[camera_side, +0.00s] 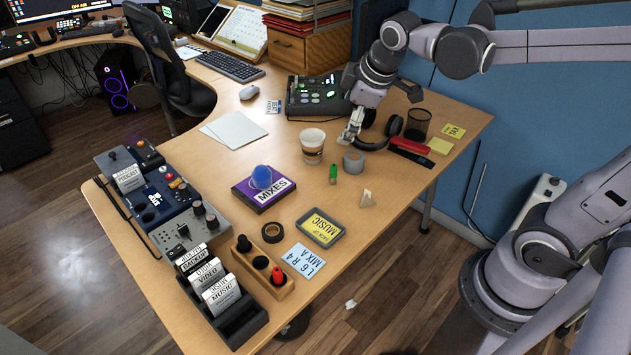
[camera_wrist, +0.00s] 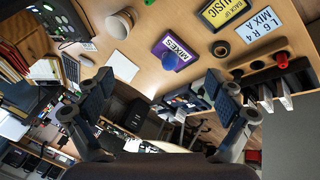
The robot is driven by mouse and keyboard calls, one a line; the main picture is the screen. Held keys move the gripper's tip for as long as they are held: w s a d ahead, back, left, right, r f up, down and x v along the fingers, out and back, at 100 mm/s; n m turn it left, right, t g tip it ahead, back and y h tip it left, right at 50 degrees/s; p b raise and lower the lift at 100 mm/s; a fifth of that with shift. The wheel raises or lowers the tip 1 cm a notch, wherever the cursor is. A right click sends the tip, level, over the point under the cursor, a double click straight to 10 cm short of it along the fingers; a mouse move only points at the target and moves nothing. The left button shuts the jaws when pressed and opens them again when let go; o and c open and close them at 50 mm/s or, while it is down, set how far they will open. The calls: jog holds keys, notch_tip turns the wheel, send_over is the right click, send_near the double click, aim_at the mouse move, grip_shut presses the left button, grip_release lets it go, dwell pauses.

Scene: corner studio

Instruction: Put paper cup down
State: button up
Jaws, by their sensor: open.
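The paper cup (camera_side: 312,146), white with a brown printed band, stands upright on the wooden desk (camera_side: 400,185), left of my gripper (camera_side: 378,112) in the side view. The cup also shows near the top left of the wrist view (camera_wrist: 121,22), clear of the fingers. My gripper is open and empty, with its fingers spread wide in the wrist view (camera_wrist: 158,82). It hangs over the back right of the desk, apart from the cup. The cup's far side is hidden.
A black control box (camera_side: 318,95) stands behind the cup. A purple MIXES box (camera_side: 264,188) with a blue ball is nearer. Bare desk lies left of the cup.

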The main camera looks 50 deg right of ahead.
jog(key=s+a+f+m+t+y, duration=0.1)
jog(key=s+a+f+m, duration=0.2)
jog(key=s+m, duration=0.4)
jog(key=s, duration=0.3)
jog(key=shift+s+f+t, duration=0.15)
jog(key=shift+f+t, duration=0.2)
jog(key=shift+t, duration=0.05)
jog(key=shift+a, duration=0.1)
dwell(0.5)
